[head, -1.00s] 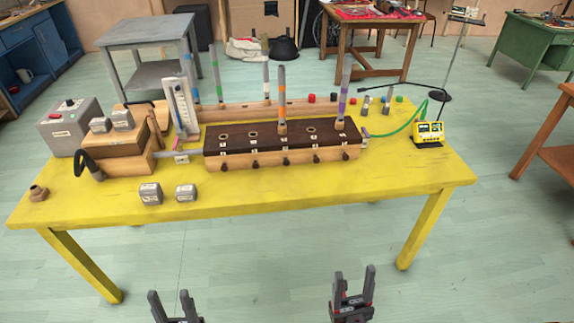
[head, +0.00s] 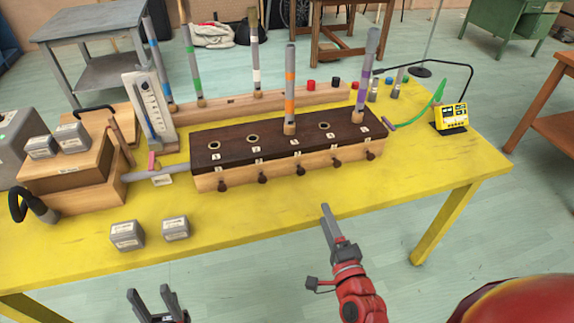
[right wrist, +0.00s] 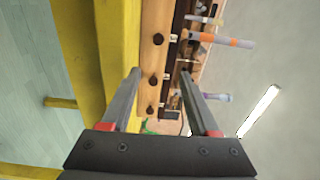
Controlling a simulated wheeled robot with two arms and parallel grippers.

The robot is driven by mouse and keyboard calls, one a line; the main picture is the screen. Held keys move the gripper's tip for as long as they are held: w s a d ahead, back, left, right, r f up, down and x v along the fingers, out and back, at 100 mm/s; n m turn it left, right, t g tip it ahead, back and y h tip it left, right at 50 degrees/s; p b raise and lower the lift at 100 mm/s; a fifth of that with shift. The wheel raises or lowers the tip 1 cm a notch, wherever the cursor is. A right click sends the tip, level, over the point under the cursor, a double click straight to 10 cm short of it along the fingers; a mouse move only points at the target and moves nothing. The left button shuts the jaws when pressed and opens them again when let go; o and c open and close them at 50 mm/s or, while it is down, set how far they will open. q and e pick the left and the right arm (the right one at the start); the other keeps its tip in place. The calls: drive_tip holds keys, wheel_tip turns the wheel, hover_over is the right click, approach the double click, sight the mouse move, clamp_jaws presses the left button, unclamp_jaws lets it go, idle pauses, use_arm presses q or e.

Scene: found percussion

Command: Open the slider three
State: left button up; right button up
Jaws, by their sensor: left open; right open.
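A long wooden box with a dark top (head: 260,149) stands on the yellow table, with several dark slider knobs along its front. The slider three knob (head: 301,170) is the middle one, below the orange-banded tube (head: 290,85) standing in the box's third hole. In the right wrist view, what appears to be the same knob (right wrist: 158,39) is the topmost visible one. My right gripper (head: 327,214) is open and empty, in front of the box and apart from the knobs. My left gripper (head: 148,293) is open and empty, low at the front, off the table.
Two small grey blocks (head: 127,236) (head: 176,228) lie left of the box's front. A purple-banded tube (head: 367,70) stands in the box's right end. A yellow meter (head: 451,119) stands at right. The tabletop directly before the box is clear.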

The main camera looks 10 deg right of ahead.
drive_tip(key=b, duration=0.4)
approach(302, 174)
drive_tip(key=shift+y, duration=0.3)
drive_tip(key=w, duration=0.3)
drive_tip(key=w+p, duration=0.1)
drive_tip(key=w, duration=0.5)
drive_tip(key=shift+w+r, duration=0.15)
drive_tip(key=shift+r, duration=0.15)
drive_tip(key=shift+w+a+f, duration=0.1)
drive_tip(key=shift+w, duration=0.6)
drive_tip(key=shift+c, duration=0.3)
clamp_jaws()
